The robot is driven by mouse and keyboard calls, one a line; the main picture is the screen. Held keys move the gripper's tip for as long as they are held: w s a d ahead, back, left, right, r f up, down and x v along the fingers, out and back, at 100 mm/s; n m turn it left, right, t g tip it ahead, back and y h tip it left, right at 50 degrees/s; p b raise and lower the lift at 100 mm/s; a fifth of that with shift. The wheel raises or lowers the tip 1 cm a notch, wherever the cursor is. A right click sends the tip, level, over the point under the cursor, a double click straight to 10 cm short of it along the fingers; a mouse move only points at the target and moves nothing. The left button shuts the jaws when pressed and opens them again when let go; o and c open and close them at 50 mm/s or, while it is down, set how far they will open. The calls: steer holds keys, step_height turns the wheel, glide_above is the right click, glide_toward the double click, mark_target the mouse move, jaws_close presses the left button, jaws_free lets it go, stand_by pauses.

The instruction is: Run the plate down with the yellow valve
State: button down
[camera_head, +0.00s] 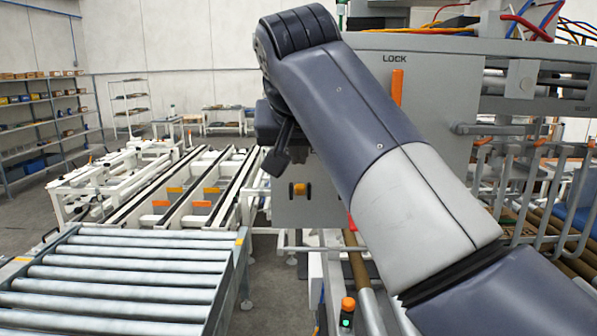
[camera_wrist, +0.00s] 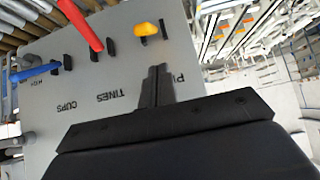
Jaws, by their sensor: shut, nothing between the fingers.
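The yellow valve (camera_wrist: 147,29) is a short rounded handle on a grey panel (camera_wrist: 190,55), at the top centre of the wrist view. A small yellow part (camera_head: 299,190) on the panel front in the head view is likely the same valve. My gripper (camera_wrist: 158,85) is shut and empty, its fingers pointing toward the valve, with a gap in the picture between tips and handle. A label starting with P is partly hidden by my fingers. I cannot pick out the plate.
A red lever (camera_wrist: 82,25) and a blue lever (camera_wrist: 36,72) stand beside the yellow valve, near labels TINES and CUPS. An orange lever (camera_head: 397,88) sits under LOCK. A roller conveyor (camera_head: 120,280) is at lower left.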

mark_target(299, 186)
steer(key=shift+s+f, duration=0.65)
steer(key=shift+s, duration=0.05)
steer(key=shift+s+f, duration=0.2)
steer(key=shift+f, duration=0.25)
steer(key=shift+f+b, duration=0.15)
steer(key=shift+b, duration=0.25)
steer(key=shift+s+f+b, duration=0.1)
steer(key=shift+f+b, duration=0.05)
steer(key=shift+b, duration=0.2)
steer(key=shift+s+t, duration=0.1)
steer(key=shift+t, duration=0.2)
